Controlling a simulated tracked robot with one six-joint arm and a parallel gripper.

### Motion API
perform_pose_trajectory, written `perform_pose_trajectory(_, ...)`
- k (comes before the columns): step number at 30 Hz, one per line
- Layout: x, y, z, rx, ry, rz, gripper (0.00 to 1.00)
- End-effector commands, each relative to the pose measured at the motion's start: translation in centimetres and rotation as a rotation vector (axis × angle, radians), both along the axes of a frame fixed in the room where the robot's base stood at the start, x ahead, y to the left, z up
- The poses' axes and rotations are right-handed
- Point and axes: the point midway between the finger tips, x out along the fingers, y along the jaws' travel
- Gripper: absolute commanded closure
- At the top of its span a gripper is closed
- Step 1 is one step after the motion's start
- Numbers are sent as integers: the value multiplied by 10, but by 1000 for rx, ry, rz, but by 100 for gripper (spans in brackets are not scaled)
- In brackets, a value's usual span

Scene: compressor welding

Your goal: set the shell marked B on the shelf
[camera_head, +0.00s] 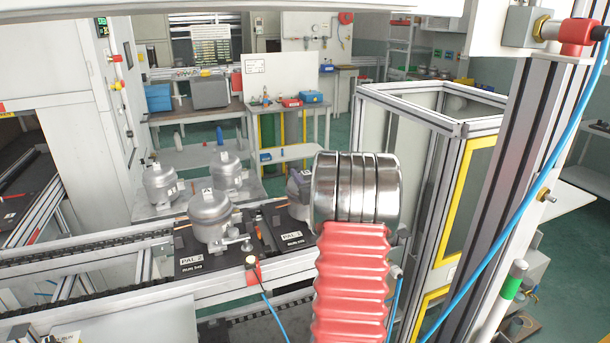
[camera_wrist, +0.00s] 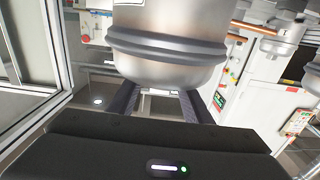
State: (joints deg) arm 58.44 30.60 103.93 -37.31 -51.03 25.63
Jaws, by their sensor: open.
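Grey metal shells show in the head view. One (camera_head: 210,218) stands on the dark pallet marked PAL 2 (camera_head: 190,265). Another shell (camera_head: 298,187) stands by the PAL 1 pallet (camera_head: 292,239), partly hidden by my arm. Two more, a left one (camera_head: 160,184) and a right one (camera_head: 227,171), stand on a pale shelf-like surface (camera_head: 192,192) behind. Their small marks are too small to read, so I cannot tell which is B. In the wrist view, a shell (camera_wrist: 165,72) looms just beyond my open gripper (camera_wrist: 158,100), whose dark fingers look empty. My arm hides the gripper in the head view.
A conveyor rail (camera_head: 85,265) runs along the left of the pallets. A framed enclosure with yellow edging (camera_head: 440,190) and a thick metal post (camera_head: 515,180) stand to the right. A bench (camera_head: 290,108) with blue and red boxes stands behind.

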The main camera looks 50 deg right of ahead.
Motion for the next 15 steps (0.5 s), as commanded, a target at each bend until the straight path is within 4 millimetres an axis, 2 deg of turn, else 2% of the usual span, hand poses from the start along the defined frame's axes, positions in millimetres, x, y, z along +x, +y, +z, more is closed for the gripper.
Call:
perform_pose_trajectory(2, 0, 0, 0, 0, 0, 0, 55)
perform_pose_trajectory(15, 0, 1, 0, -1, 1, 1, 86)
